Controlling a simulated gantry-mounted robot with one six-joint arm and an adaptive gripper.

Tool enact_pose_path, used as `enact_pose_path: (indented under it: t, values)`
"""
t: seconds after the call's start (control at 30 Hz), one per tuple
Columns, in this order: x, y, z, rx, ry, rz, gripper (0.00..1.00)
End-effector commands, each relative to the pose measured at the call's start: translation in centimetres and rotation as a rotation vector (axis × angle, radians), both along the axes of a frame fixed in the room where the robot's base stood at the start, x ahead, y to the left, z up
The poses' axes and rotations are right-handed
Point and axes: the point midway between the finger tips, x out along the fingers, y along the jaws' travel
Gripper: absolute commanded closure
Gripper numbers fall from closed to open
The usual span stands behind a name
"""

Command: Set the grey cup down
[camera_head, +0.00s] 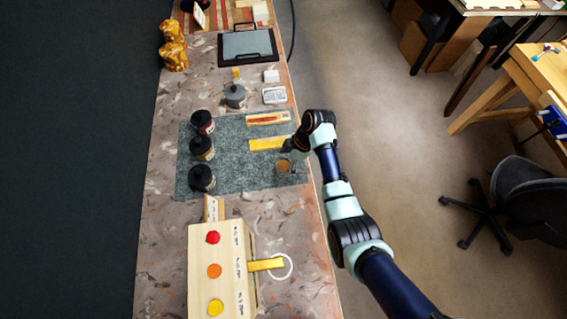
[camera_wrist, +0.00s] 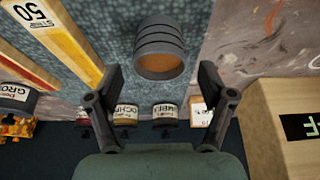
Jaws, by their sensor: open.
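The grey cup (camera_wrist: 161,40) is a ribbed round cup with an orange-brown inside, at the top middle of the wrist view. In the head view the cup (camera_head: 284,167) appears to stand on the right part of the grey-green mat (camera_head: 235,167). My gripper (camera_wrist: 160,84) is open, its two fingers apart and nothing between them. The cup lies beyond the fingertips, apart from them. In the head view the end of my arm is just above and right of the cup, and the fingers are hard to make out.
Several black-lidded jars (camera_head: 202,148) stand along the mat's left side. Yellow (camera_head: 267,144) and red-marked (camera_head: 267,118) strips lie beyond the cup. A grey lidded pot (camera_head: 235,96) stands behind the mat. A wooden box (camera_head: 222,265) with coloured buttons is in front.

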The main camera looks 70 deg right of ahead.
Motion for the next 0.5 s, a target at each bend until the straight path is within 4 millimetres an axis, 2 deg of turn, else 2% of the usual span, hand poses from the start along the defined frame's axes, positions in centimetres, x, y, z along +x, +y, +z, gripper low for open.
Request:
enact_pose_path:
  t: [0.03, 0.2, 0.33, 0.5]
  values:
    - [-0.4, -0.4, 1.7, -0.004, -0.002, -0.003, 0.19]
    - [-1.9, -1.2, 5.6, -0.003, -0.002, -0.002, 0.19]
    - [-2.7, -1.5, 7.6, -0.001, -0.001, -0.002, 0.19]
    - [-3.2, -1.7, 8.7, 0.000, 0.000, -0.001, 0.19]
